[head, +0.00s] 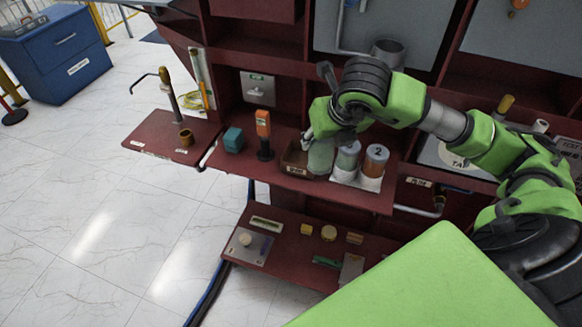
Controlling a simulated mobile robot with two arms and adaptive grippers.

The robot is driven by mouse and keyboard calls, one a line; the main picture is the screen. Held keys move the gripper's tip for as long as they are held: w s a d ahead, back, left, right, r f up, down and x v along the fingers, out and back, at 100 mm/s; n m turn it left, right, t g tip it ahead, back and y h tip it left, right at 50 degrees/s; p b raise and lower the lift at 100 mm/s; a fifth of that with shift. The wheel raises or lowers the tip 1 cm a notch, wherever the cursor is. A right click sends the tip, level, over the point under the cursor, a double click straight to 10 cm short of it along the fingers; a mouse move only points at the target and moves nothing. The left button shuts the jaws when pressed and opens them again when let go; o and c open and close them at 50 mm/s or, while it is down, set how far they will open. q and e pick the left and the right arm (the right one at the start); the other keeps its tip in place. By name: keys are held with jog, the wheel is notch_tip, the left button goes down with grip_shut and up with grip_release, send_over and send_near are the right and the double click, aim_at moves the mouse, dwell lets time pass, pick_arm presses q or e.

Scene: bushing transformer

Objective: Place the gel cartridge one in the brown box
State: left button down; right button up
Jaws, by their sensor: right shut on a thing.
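The brown box (291,162) is small and open, with a label on its front, and sits on the red shelf. A pale green cylinder (320,158), which looks like gel cartridge one, is at the box's right side. My right gripper (312,140) is above it, shut on it; the fingers are partly hidden by my wrist. I cannot tell whether the cartridge touches the box or the shelf. A grey-green canister (347,158) and an orange canister marked 2 (376,162) stand on a white plate just right. My left gripper is not in view.
An orange-and-black tool (264,135) and a teal block (233,139) stand left of the box. A lower shelf (283,259) holds small parts. A side shelf (158,137) holds a brass-coloured cup.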

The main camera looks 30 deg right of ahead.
jog(key=shift+f, duration=0.25)
jog(key=w+d+f+b, duration=0.1)
jog(key=w+f, duration=0.3)
jog(key=w+d+f+b, duration=0.1)
jog(key=w+f+b, duration=0.1)
jog(key=w+f, duration=0.2)
jog(key=w+d+f+b, duration=0.1)
jog(key=w+f, duration=0.3)
jog(key=w, duration=0.1)
jog(key=shift+w+d+f+b, duration=0.2)
jog(key=shift+d+f+b, duration=0.1)
jog(key=shift+f, duration=0.3)
jog(key=shift+r, duration=0.1)
